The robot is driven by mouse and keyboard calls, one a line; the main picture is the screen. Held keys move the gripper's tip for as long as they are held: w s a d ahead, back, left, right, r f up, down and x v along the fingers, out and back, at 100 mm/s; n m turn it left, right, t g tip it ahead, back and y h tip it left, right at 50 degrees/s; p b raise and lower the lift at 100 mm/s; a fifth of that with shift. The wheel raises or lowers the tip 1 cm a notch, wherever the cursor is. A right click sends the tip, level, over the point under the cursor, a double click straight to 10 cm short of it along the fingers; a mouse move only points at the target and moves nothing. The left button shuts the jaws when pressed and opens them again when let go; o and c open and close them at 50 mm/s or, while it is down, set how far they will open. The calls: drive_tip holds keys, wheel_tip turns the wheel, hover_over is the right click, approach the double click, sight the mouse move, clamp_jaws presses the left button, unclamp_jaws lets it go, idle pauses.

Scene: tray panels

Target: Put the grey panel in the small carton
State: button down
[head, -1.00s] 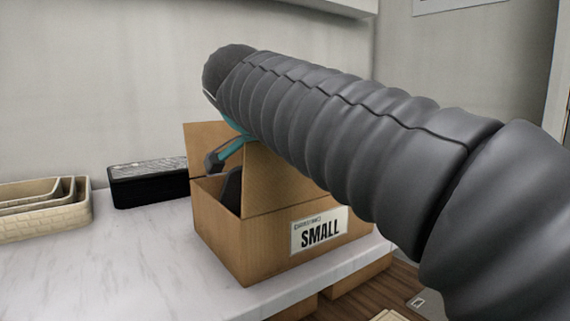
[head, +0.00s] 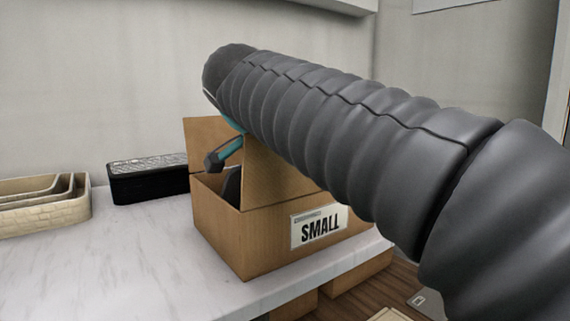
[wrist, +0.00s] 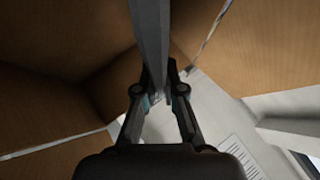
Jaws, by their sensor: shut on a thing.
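The small carton (head: 250,245) is a brown cardboard box labelled SMALL, standing on the white counter with its flaps up. My gripper (head: 224,153) is at its open top, between the raised flaps, partly hidden behind my arm and a flap. The grey panel (head: 233,184) shows as a dark piece inside the opening; its lower part is hidden by the front wall. In the wrist view, my gripper (wrist: 159,92) is shut on the grey panel (wrist: 149,35), a thin strip seen edge-on between the fingers. Brown cardboard surrounds it there. I cannot tell whether the panel touches the bottom.
A black basket (head: 148,184) stands behind the carton to the left. Nested beige trays (head: 45,215) lie at the far left. The white counter (head: 130,265) is clear in front of them. Other cardboard (head: 358,276) shows below the counter's edge.

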drive_tip(key=shift+f, duration=0.1)
idle(0.3)
drive_tip(key=c, duration=1.2)
unclamp_jaws()
drive_tip(key=v, duration=1.2)
